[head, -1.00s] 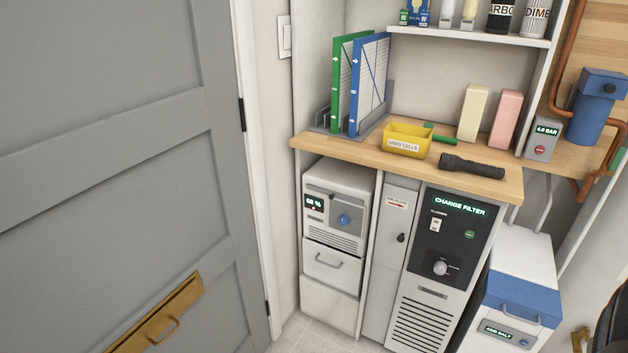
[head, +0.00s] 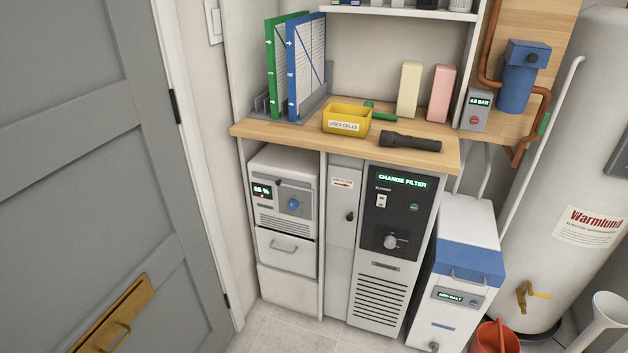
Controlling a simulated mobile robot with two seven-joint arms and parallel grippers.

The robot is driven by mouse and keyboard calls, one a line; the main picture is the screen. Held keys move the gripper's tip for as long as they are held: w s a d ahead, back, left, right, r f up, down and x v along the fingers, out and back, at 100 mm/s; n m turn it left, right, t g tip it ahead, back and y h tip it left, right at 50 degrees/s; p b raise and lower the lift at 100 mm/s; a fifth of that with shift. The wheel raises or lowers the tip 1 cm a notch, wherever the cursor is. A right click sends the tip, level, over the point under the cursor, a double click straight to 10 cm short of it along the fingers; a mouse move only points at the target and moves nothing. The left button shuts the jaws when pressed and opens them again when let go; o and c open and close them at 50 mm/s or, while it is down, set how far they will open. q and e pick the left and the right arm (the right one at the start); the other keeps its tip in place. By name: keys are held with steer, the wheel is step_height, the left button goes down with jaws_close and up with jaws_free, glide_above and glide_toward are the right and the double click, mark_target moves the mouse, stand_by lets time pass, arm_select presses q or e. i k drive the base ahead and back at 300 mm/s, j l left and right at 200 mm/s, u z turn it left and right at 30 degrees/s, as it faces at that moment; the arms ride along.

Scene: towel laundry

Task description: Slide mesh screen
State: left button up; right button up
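I cannot pick out a mesh screen for certain in the head view. A machine with a black panel (head: 397,212) reads "CHANGE FILTER" and has a switch, a green button and a dial. Its slatted grille (head: 380,304) is below. To its left is a narrow closed grey door (head: 341,245) with a red-arrow label and a dark knob. A green-framed panel (head: 274,70) and a blue-framed panel (head: 307,70) stand upright in a grey rack on the wooden counter (head: 284,138). Neither of my grippers is in view.
A yellow bin (head: 346,120) labelled "USED CELLS" and a black flashlight (head: 410,142) lie on the counter. A white-and-blue salt box (head: 465,265), an orange bucket (head: 495,338) and a water heater (head: 575,160) stand at right. A grey door (head: 75,180) fills the left.

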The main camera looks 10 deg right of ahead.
mark_target(279, 179)
steer(key=i+l+z, duration=0.1)
steer(key=i, duration=0.55)
steer(key=i+l+z, duration=0.15)
steer(key=i, duration=0.5)
